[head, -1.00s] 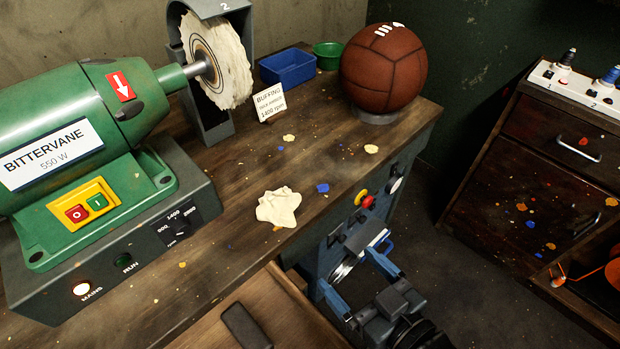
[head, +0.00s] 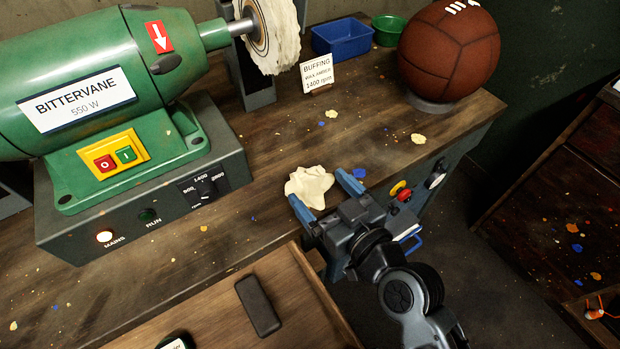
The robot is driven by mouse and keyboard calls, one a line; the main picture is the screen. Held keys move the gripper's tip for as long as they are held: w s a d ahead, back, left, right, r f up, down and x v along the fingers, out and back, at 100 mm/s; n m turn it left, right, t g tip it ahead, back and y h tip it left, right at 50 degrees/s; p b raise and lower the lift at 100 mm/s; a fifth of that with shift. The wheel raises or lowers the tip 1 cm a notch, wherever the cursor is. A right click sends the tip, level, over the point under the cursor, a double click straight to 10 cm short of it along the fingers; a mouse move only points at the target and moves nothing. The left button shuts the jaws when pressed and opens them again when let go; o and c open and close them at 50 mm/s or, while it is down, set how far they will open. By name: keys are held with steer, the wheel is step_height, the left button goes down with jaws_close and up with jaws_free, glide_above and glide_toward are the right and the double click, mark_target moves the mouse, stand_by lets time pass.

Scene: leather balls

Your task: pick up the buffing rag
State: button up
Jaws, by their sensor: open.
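The buffing rag (head: 309,185) is a crumpled cream cloth lying on the wooden bench top, near its front edge, right of the green machine's grey base. My gripper (head: 324,190) comes in from the lower right with its two blue fingers apart. One finger lies by the rag's near edge and the other by its right side. The rag's near right part lies between or just beyond the fingertips. I cannot tell whether they touch it. The gripper holds nothing that I can see.
The green buffing machine (head: 90,80) stands at left, with its white wheel (head: 272,38) behind the rag. A sign (head: 317,75), a blue tub (head: 342,40), a green bowl (head: 388,30) and a brown leather ball (head: 449,50) stand farther back. An open drawer (head: 215,308) lies below the front edge.

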mark_target(303, 173)
steer(key=p+x, duration=0.1)
steer(key=x, duration=0.5)
steer(key=shift+w+a, duration=0.25)
steer(key=shift+a, duration=0.05)
steer(key=c, duration=1)
